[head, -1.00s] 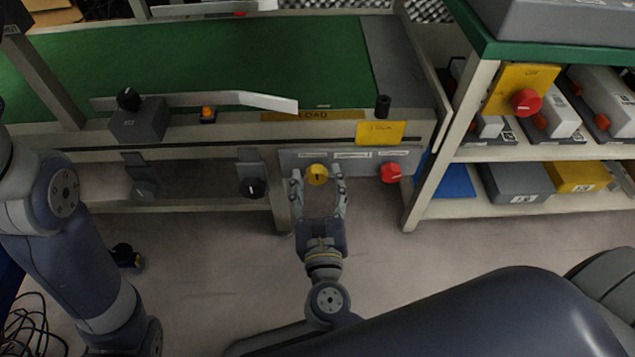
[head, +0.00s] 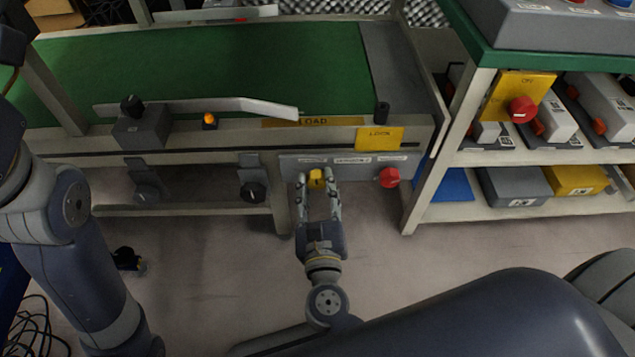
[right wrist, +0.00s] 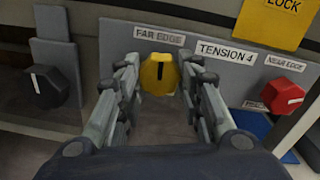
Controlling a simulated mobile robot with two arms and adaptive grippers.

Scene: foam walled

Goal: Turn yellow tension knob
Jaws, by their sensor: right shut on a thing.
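The yellow knob (head: 316,179) sits on the grey panel (head: 345,165) at the front of the conveyor. In the right wrist view the yellow knob (right wrist: 159,74) shows a dark pointer mark near its top, under the label "FAR EDGE" and left of the label "TENSION 4". My right gripper (head: 317,184) is shut on the yellow knob, one finger on each side; the fingers also show in the right wrist view (right wrist: 158,82). My left arm shows at the left edge of the head view, but its gripper is out of view.
A red knob (head: 389,177) is on the same panel to the right, under the label "NEAR EDGE". A black knob (head: 253,192) is to the left. The green conveyor belt (head: 230,70) lies above. A shelf with boxes (head: 515,187) stands at the right.

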